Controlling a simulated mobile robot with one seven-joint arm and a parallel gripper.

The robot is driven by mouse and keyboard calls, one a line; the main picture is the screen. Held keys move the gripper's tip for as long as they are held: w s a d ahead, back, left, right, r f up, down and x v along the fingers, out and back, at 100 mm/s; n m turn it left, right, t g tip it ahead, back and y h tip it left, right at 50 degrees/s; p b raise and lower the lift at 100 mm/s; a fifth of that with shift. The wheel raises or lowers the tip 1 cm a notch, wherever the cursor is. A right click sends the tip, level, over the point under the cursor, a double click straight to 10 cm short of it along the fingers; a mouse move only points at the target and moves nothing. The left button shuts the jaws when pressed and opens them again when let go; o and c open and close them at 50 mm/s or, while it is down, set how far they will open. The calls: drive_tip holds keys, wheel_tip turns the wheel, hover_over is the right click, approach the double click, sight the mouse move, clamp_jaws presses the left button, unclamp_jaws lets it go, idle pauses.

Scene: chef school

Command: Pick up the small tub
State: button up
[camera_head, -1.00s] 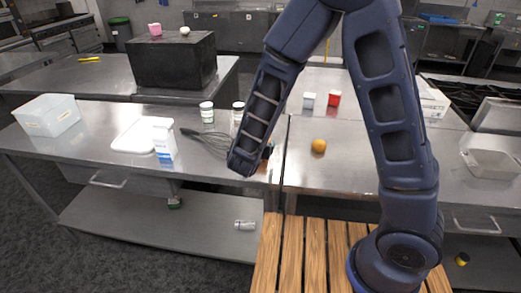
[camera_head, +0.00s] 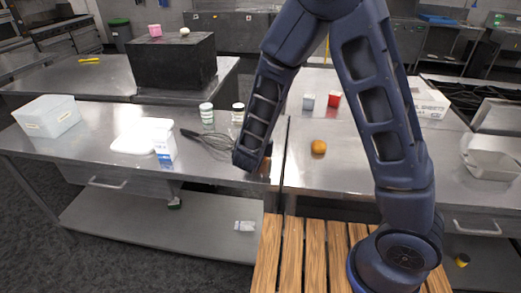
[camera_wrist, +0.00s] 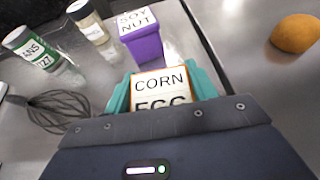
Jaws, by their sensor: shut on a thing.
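My gripper (camera_wrist: 161,84) shows in the wrist view with its teal fingers shut on a small tub (camera_wrist: 160,84). The tub has an orange edge and a white top lettered "CORN" and "EGG". One finger lies on each side of it. Its lower part is hidden by my gripper's body, and I cannot tell whether it is clear of the counter. In the head view my forearm hides most of the gripper and tub, near the counter's seam.
A purple tub lettered "SOY NUT" (camera_wrist: 147,45) stands just beyond the held tub. Two jars (camera_wrist: 25,45) (camera_wrist: 88,24) and a whisk (camera_wrist: 52,110) are to the left. An orange (camera_head: 318,147) lies to the right. A milk carton (camera_head: 164,145) stands farther left.

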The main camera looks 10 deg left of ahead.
drive_tip(key=shift+r, duration=0.1)
wheel_tip(320, 180, up, 20)
drive_tip(key=w+d+m+g+h, duration=0.1)
drive_tip(key=w+d+m+h, duration=0.15)
drive_tip(key=w+d, duration=0.55)
drive_tip(key=w+d+m+g+h, duration=0.1)
drive_tip(key=w+d+m+h, duration=0.2)
drive_tip(key=w, duration=0.9)
drive_tip(key=w+d+m+g+h, duration=0.1)
drive_tip(key=w+d+m+h, duration=0.1)
drive_tip(key=w+d, duration=0.6)
drive_tip(key=w+d+m+g+h, duration=0.15)
drive_tip(key=w+d, duration=0.35)
drive_tip(key=d, duration=0.5)
drive_tip(key=w+d+f+m+g+h, duration=0.1)
drive_tip(key=w+d+m+g, duration=0.1)
drive_tip(key=w+d, duration=0.55)
drive_tip(key=w+d+m+g+h, duration=0.2)
drive_tip(key=w+d, duration=0.2)
drive_tip(key=d, duration=0.8)
drive_tip(key=f, duration=2)
drive_tip(key=shift+a, duration=0.2)
drive_tip(key=shift+t, duration=0.25)
